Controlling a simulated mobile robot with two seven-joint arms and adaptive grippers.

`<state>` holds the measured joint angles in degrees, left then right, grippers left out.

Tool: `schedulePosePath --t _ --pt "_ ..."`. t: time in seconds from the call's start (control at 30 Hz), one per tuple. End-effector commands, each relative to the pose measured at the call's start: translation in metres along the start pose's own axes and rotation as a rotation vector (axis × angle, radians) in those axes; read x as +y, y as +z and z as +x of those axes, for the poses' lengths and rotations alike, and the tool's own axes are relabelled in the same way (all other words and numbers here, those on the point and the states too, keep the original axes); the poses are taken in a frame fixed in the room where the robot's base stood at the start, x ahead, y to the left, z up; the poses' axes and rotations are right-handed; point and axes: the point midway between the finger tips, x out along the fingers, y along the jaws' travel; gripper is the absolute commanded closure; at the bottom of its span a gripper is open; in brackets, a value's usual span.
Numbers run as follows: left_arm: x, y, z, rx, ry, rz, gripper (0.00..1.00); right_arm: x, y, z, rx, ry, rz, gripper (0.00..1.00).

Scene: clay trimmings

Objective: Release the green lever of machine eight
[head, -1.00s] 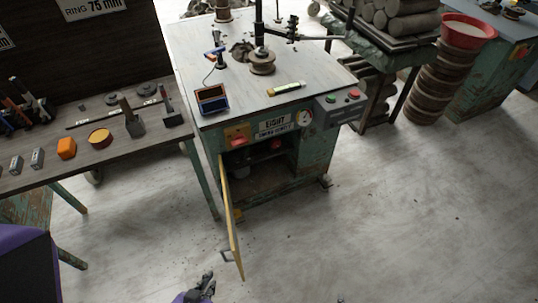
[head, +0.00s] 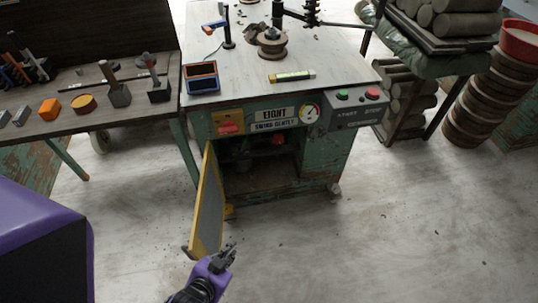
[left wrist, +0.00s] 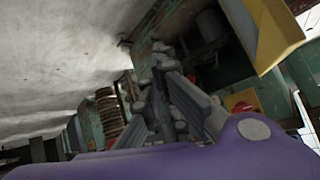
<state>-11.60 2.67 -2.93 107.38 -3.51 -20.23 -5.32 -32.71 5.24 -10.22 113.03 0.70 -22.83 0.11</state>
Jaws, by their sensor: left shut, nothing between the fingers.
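Machine eight (head: 333,157), a worn green cabinet with a grey top, stands ahead with an "EIGHT" plate (head: 275,113) on its front. Its yellow-edged door (head: 208,205) hangs open toward me. Inside the dark cabinet a red round part (head: 278,140) shows; I cannot make out a green lever. A red switch (head: 230,128) sits on a yellow plate at the front. My left gripper (head: 228,251) is shut and empty, low by the door's near edge, apart from the machine. In the left wrist view its fingers (left wrist: 160,62) show with the yellow door edge (left wrist: 270,35) at upper right. My right gripper is out of view.
A control box (head: 352,108) with green and red buttons juts from the machine's right. A tool bench (head: 60,135) stands left. A rack of clay rolls (head: 408,90) and stacked discs (head: 478,110) stand right. The floor (head: 400,230) in front is clear.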

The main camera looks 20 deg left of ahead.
Motion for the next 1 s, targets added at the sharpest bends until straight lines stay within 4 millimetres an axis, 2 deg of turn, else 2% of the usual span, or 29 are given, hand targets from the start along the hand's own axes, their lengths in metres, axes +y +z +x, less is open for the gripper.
schedulePosePath --t 0.03,0.1,0.3,0.5,0.67,0.8,0.9,1.0 --pt "-0.002 0.007 0.03 0.018 -0.015 0.031 1.0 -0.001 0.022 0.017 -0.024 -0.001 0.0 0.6" --pt "-0.009 -0.005 0.061 0.059 -0.042 0.08 1.0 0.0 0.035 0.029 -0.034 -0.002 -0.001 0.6" --pt "-0.031 -0.044 0.142 0.17 -0.136 0.235 1.0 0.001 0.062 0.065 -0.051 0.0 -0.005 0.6" --pt "-0.052 -0.087 0.214 0.261 -0.259 0.427 1.0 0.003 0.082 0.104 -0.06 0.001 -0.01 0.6" --pt "-0.067 -0.116 0.27 0.301 -0.377 0.622 1.0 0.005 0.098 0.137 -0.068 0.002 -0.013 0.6" --pt "-0.077 -0.135 0.316 0.3 -0.496 0.841 1.0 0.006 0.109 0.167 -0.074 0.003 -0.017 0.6" --pt "-0.082 -0.144 0.344 0.274 -0.582 1.031 1.0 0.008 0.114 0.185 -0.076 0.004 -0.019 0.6" --pt "-0.086 -0.149 0.356 0.239 -0.646 1.203 1.0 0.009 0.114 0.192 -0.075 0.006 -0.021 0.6"
